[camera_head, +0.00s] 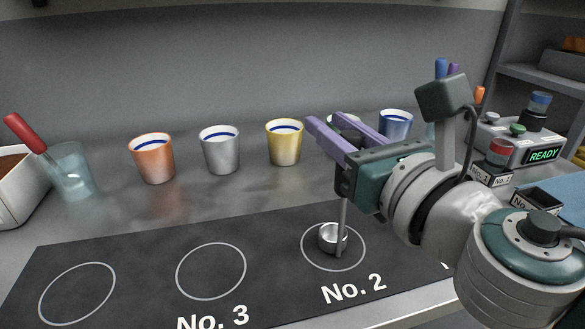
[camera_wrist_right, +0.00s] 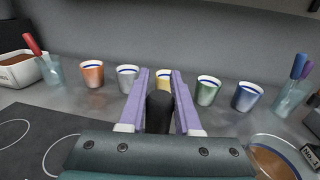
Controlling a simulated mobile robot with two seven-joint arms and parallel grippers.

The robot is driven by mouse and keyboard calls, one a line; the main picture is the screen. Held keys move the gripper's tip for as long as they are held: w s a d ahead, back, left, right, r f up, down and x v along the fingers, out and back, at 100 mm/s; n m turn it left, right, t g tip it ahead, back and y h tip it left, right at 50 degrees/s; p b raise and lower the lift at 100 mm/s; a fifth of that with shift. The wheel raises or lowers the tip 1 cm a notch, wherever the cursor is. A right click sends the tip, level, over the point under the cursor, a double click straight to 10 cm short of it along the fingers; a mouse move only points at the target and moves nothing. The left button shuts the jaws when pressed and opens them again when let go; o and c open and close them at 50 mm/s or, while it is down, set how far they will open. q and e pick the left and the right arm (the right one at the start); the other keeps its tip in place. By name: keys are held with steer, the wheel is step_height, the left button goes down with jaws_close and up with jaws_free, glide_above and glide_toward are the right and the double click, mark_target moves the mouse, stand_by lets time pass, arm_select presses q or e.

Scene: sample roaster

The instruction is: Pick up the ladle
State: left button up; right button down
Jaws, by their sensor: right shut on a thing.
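The ladle (camera_head: 333,238) has a small round metal bowl and a thin upright metal stem. In the head view its bowl is over the No. 2 ring (camera_head: 362,258) on the dark mat; I cannot tell whether it touches the mat. My right gripper (camera_head: 318,119) is above the bowl, its purple fingers pointing toward the back left. In the right wrist view the fingers (camera_wrist_right: 160,85) are closed around the ladle's black handle (camera_wrist_right: 160,110). In the head view the gripper hides the upper part of the ladle. My left gripper is in neither view.
Orange (camera_head: 152,158), grey (camera_head: 220,149), yellow (camera_head: 284,142) and blue (camera_head: 396,125) cups stand along the back; a green cup (camera_wrist_right: 208,91) shows in the wrist view. A glass (camera_head: 72,172) holds a red-handled tool. A READY box (camera_head: 520,145) stands right. The No. 3 ring (camera_head: 211,297) is empty.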

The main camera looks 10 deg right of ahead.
steer(key=shift+r, duration=0.1)
stand_by(0.4)
arm_select(q)
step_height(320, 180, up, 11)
steer(key=p, duration=1)
steer(key=shift+p, duration=0.4)
arm_select(e)
step_height(320, 180, up, 20)
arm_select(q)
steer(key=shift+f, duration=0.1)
arm_select(e)
steer(key=shift+f, duration=0.2)
